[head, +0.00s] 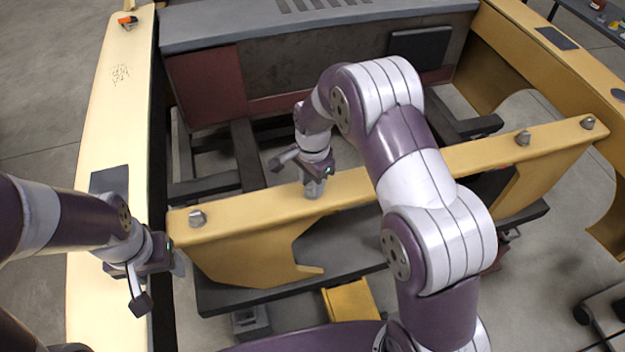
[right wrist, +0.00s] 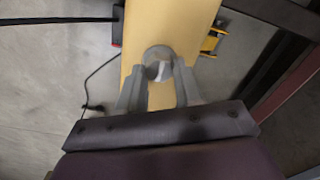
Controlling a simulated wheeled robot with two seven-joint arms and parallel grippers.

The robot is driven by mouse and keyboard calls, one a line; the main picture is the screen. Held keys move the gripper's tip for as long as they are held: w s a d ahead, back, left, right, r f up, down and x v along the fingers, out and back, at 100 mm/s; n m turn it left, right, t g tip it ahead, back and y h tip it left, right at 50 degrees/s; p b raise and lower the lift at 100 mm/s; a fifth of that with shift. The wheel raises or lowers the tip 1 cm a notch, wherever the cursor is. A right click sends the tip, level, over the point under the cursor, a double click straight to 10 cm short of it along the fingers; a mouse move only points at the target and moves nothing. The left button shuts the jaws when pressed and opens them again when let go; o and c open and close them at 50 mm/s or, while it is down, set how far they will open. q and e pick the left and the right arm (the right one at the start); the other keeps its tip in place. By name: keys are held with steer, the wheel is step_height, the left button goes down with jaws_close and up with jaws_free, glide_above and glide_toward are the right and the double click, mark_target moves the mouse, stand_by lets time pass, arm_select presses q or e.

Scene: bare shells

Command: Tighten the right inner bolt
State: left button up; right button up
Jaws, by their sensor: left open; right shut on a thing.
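A yellow crossbeam (head: 250,220) carries several grey bolts along its top. The right inner bolt (head: 522,138) stands on its right part, with the right outer bolt (head: 587,122) beyond it; neither has a gripper at it. The left outer bolt (head: 197,217) stands at the beam's left end. My right gripper (head: 313,188) points down at the left inner position, away from the right inner bolt. In the right wrist view its fingers (right wrist: 160,80) are shut on the left inner bolt (right wrist: 158,62). My left gripper (head: 178,264) is open and empty, beside the beam's left end.
A long pale yellow side rail (head: 105,110) runs along the left, with an orange-black item (head: 128,21) on it. Another yellow rail (head: 560,60) borders the right. A dark grey cross panel (head: 300,25) closes the back. My right arm covers the beam's middle.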

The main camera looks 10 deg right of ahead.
steer(key=o, duration=1.1)
steer(key=shift+w+r, duration=0.2)
steer(key=shift+c, duration=0.2)
steer(key=shift+s+a, duration=0.1)
steer(key=shift+s, duration=0.05)
steer(key=shift+r, duration=0.1)
step_height(320, 180, up, 12)
steer(key=shift+r, duration=0.2)
steer(key=shift+s, duration=0.15)
